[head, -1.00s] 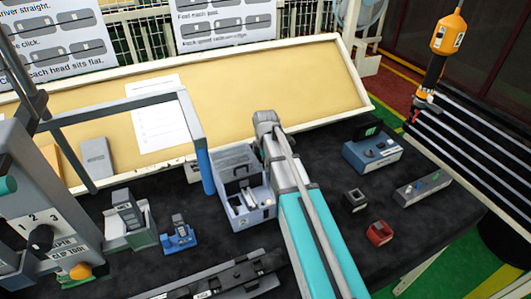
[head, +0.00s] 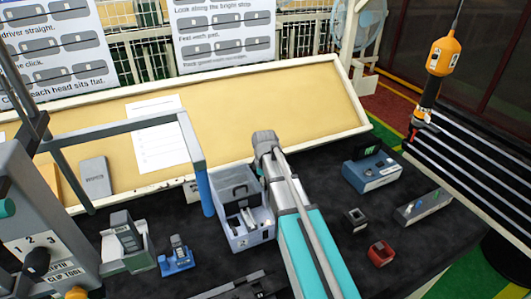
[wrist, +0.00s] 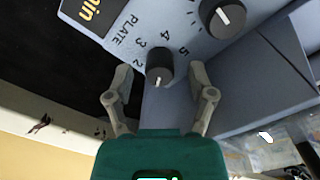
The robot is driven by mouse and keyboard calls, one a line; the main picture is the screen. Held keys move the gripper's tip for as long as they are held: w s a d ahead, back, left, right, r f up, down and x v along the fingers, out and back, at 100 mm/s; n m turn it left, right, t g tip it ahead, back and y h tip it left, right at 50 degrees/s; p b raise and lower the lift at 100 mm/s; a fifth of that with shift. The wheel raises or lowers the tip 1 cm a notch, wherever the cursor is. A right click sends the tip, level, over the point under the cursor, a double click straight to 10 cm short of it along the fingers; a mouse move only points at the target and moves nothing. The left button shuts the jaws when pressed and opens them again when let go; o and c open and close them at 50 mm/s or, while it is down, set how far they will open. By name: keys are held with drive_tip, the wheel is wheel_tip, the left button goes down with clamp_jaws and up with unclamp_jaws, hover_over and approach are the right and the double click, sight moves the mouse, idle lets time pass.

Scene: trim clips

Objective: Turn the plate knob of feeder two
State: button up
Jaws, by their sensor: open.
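In the wrist view a dark round plate knob (wrist: 160,66) stands on a grey-blue panel marked PLATE (wrist: 127,30), with numbers 2 to 5 around it. Its white pointer mark faces the bottom of the picture, just past the 2. My gripper (wrist: 160,75) is open, with one finger on each side of the knob; a gap shows on both sides. I cannot read a feeder number on the panel. In the head view my arm reaches toward the board, and its fingers are hidden.
A second knob (wrist: 222,17) sits close by on the same panel, right of my gripper. In the head view a grey box (head: 245,215) stands left of my arm.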

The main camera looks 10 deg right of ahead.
drive_tip(key=m, duration=0.4)
drive_tip(key=shift+m, duration=0.3)
drive_tip(key=m, duration=0.8)
drive_tip(key=shift+m, duration=0.4)
drive_tip(key=m, duration=0.3)
drive_tip(key=shift+m, duration=0.4)
drive_tip(key=m, duration=0.3)
drive_tip(key=shift+d+m, duration=0.1)
drive_tip(key=shift+m, duration=0.3)
drive_tip(key=m, duration=0.8)
drive_tip(key=shift+m, duration=0.4)
drive_tip(key=m, duration=0.3)
drive_tip(key=shift+m, duration=0.4)
wheel_tip(320, 180, up, 14)
drive_tip(key=p, duration=1.3)
drive_tip(key=shift+p, duration=0.4)
